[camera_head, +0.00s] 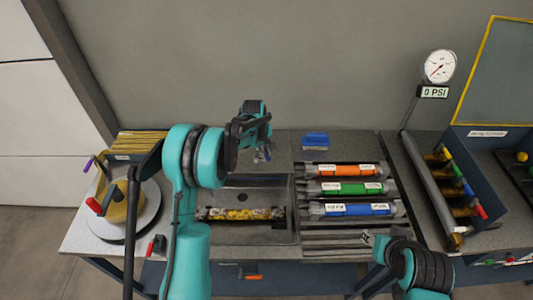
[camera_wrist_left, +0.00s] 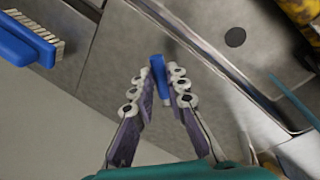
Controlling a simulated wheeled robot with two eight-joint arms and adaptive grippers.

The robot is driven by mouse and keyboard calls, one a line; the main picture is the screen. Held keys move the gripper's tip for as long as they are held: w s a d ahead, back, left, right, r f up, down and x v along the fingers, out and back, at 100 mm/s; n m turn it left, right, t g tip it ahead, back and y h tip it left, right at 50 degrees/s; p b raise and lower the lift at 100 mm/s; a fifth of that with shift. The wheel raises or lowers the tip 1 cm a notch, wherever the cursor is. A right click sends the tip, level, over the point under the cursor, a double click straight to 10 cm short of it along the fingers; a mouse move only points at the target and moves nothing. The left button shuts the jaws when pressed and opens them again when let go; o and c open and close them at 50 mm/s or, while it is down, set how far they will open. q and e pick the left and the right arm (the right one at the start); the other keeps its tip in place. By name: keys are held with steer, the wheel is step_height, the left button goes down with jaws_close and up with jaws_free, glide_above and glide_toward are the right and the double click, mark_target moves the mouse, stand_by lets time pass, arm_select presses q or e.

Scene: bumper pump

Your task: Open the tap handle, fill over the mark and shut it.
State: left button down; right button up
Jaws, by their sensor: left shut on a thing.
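My left gripper (camera_head: 262,154) is over the back of the sink in the head view, and its arm covers part of the sink. In the left wrist view its two fingers (camera_wrist_left: 160,82) are closed on a small blue handle (camera_wrist_left: 158,68), which looks like the tap handle. The rest of the tap is hidden. A dirty yellow cylinder (camera_head: 240,213) lies across the grey sink (camera_head: 285,232); its end also shows in the left wrist view (camera_wrist_left: 300,12). No fill mark or water can be made out. My right gripper (camera_head: 367,239) is low at the front right, its fingers unclear.
A blue brush (camera_head: 315,140) lies behind the rack of orange (camera_head: 353,170), green (camera_head: 352,188) and blue (camera_head: 357,209) cylinders. A gauge (camera_head: 440,66) reads 0 PSI above a grey tube (camera_head: 432,190). A round turntable (camera_head: 148,218) stands at the left.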

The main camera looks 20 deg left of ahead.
arm_select(q)
steer(key=shift+s+a+m, duration=0.3)
steer(key=shift+s+m, duration=0.1)
steer(key=shift+m, duration=0.6)
steer(key=c, duration=1.5)
jaws_free()
steer(key=shift+r, duration=0.1)
step_height(320, 180, up, 12)
steer(key=s+a, duration=0.1)
steer(key=s, duration=0.1)
steer(key=shift+a+f, duration=0.2)
steer(key=shift+a, duration=0.05)
